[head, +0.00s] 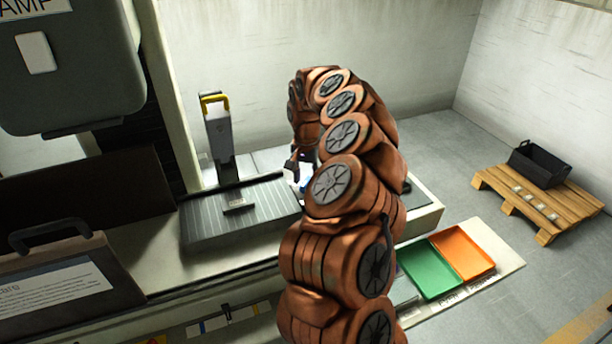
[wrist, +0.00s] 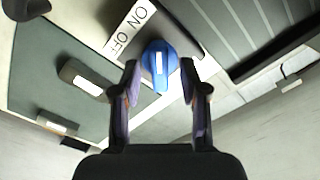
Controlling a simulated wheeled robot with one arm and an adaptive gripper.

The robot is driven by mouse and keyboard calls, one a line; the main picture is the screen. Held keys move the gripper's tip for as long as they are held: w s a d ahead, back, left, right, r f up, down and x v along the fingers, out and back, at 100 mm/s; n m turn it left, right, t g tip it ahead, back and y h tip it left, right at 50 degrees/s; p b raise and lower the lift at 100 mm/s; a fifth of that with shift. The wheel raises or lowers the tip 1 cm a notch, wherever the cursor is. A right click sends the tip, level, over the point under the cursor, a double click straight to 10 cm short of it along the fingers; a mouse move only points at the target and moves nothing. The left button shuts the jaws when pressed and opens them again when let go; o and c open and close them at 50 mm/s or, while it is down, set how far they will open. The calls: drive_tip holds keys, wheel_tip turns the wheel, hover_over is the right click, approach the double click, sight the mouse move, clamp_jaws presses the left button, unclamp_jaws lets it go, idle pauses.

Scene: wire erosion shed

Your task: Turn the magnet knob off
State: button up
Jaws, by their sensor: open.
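The blue magnet knob (wrist: 158,80) has a white mark on it and shows in the middle of the wrist view. A white label (wrist: 130,28) reading ON and OFF lies beside it; I cannot tell which word the mark points to. My gripper (wrist: 160,67) is open, with one finger on each side of the knob in the picture. I cannot tell whether the fingers touch it. In the head view my arm hides most of the gripper (head: 294,167) and the knob. The ribbed dark plate (head: 196,228) lies on the bench left of my arm.
A grey upright piece with a yellow handle (head: 212,99) stands behind the plate. A dark case (head: 70,270) is at the front left. Green (head: 430,270) and orange (head: 462,252) trays lie to the right. A pallet (head: 500,183) with a black crate (head: 540,165) stands beyond.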

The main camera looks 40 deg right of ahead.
drive_tip(key=shift+f, duration=0.2)
clamp_jaws()
idle(0.3)
